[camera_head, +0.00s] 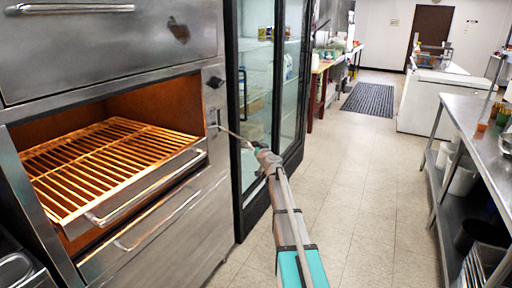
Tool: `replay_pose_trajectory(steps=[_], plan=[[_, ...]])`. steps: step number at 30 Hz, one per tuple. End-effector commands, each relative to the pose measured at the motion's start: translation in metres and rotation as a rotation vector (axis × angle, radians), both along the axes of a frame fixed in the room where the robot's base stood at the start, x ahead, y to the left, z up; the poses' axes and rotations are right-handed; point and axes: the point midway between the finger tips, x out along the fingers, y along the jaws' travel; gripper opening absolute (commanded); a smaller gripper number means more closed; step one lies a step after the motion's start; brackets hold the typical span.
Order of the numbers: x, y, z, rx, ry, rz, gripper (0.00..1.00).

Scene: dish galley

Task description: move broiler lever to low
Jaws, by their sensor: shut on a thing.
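The broiler (212,153) stands on the left, a steel unit with an open glowing cavity. Its lever (232,134) is a thin metal rod that sticks out to the right from the slotted plate on the front's right edge. My gripper (252,146) is shut on the outer end of the lever. My arm reaches up to it from the bottom centre. The fingers are small in the picture, and any marks beside the slot are too small to read.
The broiler's wire grate (105,160) and front handle (150,188) jut out on the left. A glass-door fridge (304,100) stands just behind my gripper. Open tiled floor (365,190) lies to the right, before a steel table (460,115).

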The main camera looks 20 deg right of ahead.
Motion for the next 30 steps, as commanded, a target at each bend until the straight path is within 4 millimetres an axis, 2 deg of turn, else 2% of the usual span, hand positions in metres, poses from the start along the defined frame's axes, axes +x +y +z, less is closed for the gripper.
replay_pose_trajectory(steps=[10,11,15,30], plan=[[0.0010,-0.0023,-0.0018,-0.005,0.001,-0.006,0.00],[0.0010,-0.0022,-0.0019,-0.004,0.001,-0.006,0.65],[0.0010,-0.0015,-0.0017,-0.003,0.001,-0.004,0.91],[-0.0021,0.0006,-0.0010,-0.001,0.001,0.000,0.93]])
